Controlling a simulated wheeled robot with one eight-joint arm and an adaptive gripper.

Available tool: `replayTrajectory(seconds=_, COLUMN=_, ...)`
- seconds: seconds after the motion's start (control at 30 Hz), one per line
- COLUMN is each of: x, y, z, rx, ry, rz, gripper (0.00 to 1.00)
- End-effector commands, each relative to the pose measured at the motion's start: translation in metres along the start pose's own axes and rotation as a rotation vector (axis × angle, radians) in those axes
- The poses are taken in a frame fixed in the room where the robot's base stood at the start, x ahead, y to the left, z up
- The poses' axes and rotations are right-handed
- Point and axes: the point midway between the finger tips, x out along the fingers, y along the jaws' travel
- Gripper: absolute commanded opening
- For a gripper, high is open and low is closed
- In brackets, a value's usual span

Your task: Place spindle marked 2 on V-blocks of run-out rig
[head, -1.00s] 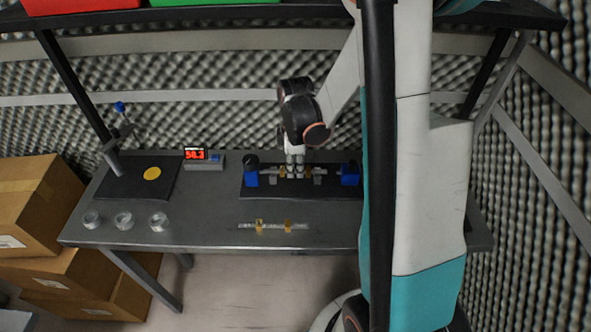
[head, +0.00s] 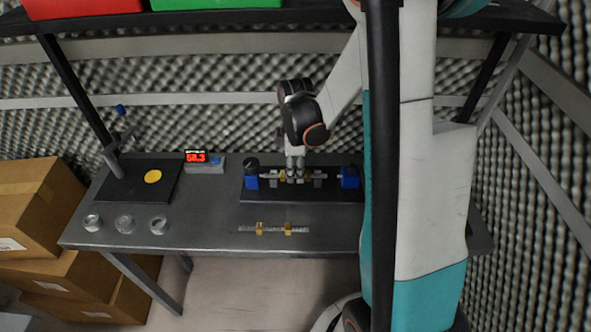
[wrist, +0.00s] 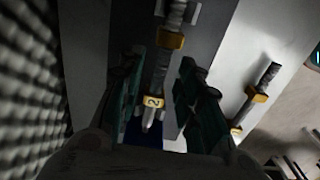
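The spindle marked 2 (wrist: 153,101) is a grey shaft with gold collars, one bearing the numeral 2. In the head view it (head: 309,177) lies level along the run-out rig, in line with the V-blocks (head: 318,182). The rig has a black base plate (head: 270,193) with blue end supports (head: 350,177). My gripper (head: 295,176) is down over the middle of the spindle. In the wrist view its fingers (wrist: 158,95) stand apart on either side of the shaft, with gaps visible. Full seating in both V-blocks is partly hidden by my fingers.
A second spindle with gold collars (head: 273,229) lies on the bench in front of the rig. A shelf (head: 300,18) runs above.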

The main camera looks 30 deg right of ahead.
Motion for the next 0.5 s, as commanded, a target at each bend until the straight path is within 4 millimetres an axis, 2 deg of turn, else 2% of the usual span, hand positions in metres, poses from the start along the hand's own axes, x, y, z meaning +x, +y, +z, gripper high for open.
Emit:
replayTrajectory(seconds=0.03, x=-0.012, y=0.0, z=0.0, rx=0.0, ry=0.0, rz=0.0, gripper=0.33)
replayTrajectory(seconds=0.3, x=-0.069, y=-0.001, z=0.0, rx=0.0, ry=0.0, rz=0.0, gripper=0.33)
replayTrajectory(seconds=0.5, x=-0.099, y=-0.001, z=0.0, rx=0.0, ry=0.0, rz=0.0, gripper=0.33)
